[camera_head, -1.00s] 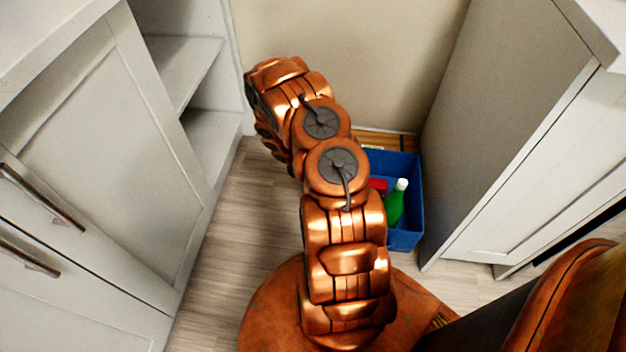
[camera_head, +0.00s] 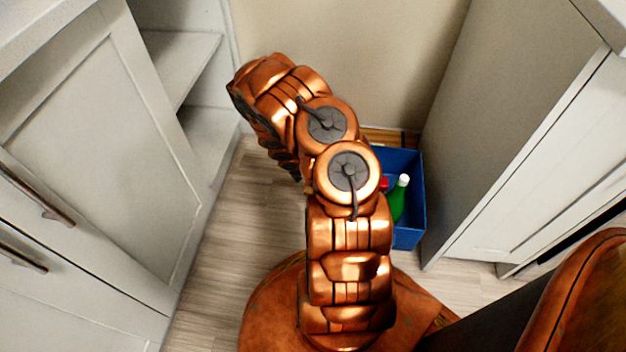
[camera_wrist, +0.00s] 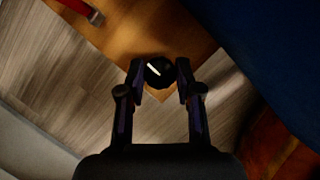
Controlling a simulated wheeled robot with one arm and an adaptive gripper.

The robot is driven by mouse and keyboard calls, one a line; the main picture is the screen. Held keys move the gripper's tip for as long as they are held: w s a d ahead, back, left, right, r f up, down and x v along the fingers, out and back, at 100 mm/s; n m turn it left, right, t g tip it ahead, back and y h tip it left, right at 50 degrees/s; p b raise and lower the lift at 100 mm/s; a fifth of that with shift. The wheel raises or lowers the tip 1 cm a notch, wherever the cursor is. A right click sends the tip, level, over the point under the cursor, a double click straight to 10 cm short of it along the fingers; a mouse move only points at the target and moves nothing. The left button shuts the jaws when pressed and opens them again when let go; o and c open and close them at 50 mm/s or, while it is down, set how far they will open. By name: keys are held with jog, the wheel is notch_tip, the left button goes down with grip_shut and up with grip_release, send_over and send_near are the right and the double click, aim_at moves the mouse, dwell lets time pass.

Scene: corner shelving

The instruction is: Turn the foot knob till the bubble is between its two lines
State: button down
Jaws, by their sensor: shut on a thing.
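The foot knob (camera_wrist: 158,73) is black and round with a white line on its top. It shows in the wrist view at the corner of a wooden board (camera_wrist: 153,35). My gripper (camera_wrist: 160,80) is shut on the knob, with one dark finger on each side of it. In the head view my arm hides the gripper and the knob. I make out no bubble and no pair of lines in either view.
A blue bin (camera_head: 408,233) with a green bottle (camera_head: 398,199) and a red thing stands right of my arm. White cabinets stand at left (camera_head: 95,130) and right (camera_head: 510,140). A red and silver thing (camera_wrist: 82,10) lies on the board. Wooden floor (camera_head: 235,240) is bare at left.

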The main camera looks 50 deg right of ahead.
jog(key=shift+s, duration=0.15)
jog(key=c, duration=0.8)
grip_release()
jog(key=v, duration=1.2)
